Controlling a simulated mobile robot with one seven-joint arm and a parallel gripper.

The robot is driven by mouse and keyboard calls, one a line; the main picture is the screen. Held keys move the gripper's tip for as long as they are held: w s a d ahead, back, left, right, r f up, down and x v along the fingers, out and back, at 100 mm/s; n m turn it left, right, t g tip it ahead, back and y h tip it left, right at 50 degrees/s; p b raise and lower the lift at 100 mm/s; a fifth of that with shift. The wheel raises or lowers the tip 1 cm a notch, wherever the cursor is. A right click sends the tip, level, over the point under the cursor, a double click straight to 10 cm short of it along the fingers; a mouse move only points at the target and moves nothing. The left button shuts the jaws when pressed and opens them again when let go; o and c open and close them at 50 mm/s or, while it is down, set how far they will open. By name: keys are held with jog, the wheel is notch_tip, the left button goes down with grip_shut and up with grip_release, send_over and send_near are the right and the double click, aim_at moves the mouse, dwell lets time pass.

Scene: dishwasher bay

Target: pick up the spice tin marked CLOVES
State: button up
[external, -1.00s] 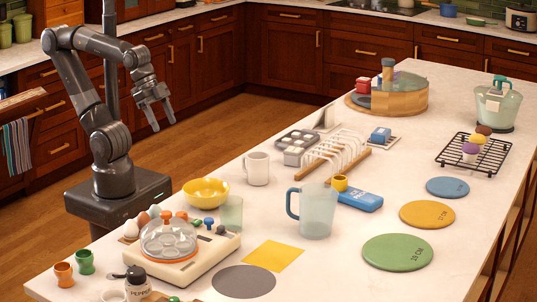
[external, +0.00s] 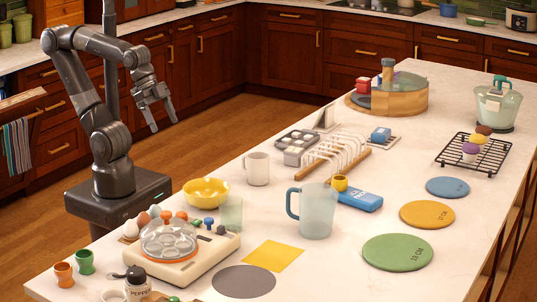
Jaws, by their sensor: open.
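No tin with a readable CLOVES mark shows at this size. A round wooden turntable (external: 408,101) stands at the far end of the island, with a clear cover over part of it. Other contents behind the cover are unclear. My gripper (external: 163,123) is open and empty, pointing down over the floor left of the island, far from the turntable.
An egg cooker (external: 170,250) and yellow bowl (external: 205,192) are nearer. A blender-like jug (external: 494,105) and black wire rack (external: 470,158) are right.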

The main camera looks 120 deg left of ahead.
jog(key=w+a+r+g, duration=0.1)
jog(key=w+a+r, duration=0.15)
jog(key=w, duration=0.25)
jog(key=w+a+r+g, duration=0.1)
jog(key=w+a, duration=0.2)
jog(key=w, duration=0.1)
jog(key=n+g, duration=0.1)
jog(key=g, duration=0.3)
send_over(294, 150)
notch_tip(294, 150, down, 9)
jog(key=shift+a+f, duration=0.3)
jog(key=shift+a, duration=0.25)
notch_tip(294, 150, down, 5)
jog(key=shift+r, duration=0.2)
jog(key=f, duration=0.5)
jog(key=shift+s+d+f, duration=0.1)
jog(key=shift+d+f, duration=0.25)
